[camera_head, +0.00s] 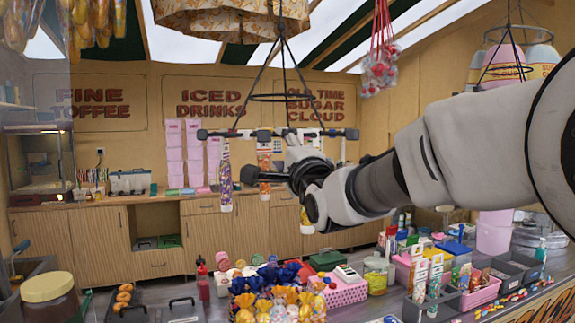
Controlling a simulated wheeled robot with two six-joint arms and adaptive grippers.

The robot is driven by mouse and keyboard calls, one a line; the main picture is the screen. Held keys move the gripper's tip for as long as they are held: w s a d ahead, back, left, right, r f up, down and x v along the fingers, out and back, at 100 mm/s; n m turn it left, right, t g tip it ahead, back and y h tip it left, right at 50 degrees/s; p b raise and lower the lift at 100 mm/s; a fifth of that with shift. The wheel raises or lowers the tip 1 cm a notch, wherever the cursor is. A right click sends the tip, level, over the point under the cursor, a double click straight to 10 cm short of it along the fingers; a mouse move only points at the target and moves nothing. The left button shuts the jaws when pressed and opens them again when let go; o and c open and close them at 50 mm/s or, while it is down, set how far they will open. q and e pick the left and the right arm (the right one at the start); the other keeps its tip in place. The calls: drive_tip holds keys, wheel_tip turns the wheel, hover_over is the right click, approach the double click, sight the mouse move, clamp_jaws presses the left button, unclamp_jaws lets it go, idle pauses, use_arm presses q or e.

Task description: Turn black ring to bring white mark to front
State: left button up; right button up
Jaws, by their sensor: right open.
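The black ring (283,99) hangs on thin dark wires in the upper middle, seen nearly edge-on. Below it are dark horizontal bars (228,134) with blocky ends, and colourful narrow bags (225,180) show beneath. I cannot make out a white mark on the ring. My right gripper (256,155) comes in from the right, below the ring and close to the bars. It is open, with nothing seen between its fingers. In the picture its fingers overlap the bars, and I cannot tell whether they touch. My left gripper is not in view.
Red-stringed bags (380,60) hang to the right of the ring, and a patterned canopy (232,18) hangs above it. Below, the counter is crowded with wrapped sweets (270,300), a pink basket (345,292) and dark trays. Wooden cabinets (100,243) line the back wall.

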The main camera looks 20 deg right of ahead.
sight(267, 138)
drive_tip(key=w, duration=0.1)
drive_tip(key=w+p, duration=0.1)
drive_tip(key=w+a+p, duration=0.1)
drive_tip(key=shift+w+r, duration=0.15)
drive_tip(key=shift+r, duration=0.2)
drive_tip(key=p+x, duration=0.1)
drive_tip(key=x, duration=0.1)
drive_tip(key=p+x, duration=0.3)
drive_tip(key=x, duration=0.2)
drive_tip(key=shift+d+p, duration=0.3)
drive_tip(key=shift+w+a+f, duration=0.15)
drive_tip(key=shift+w, duration=0.1)
drive_tip(key=shift+s, duration=0.2)
drive_tip(key=c, duration=0.8)
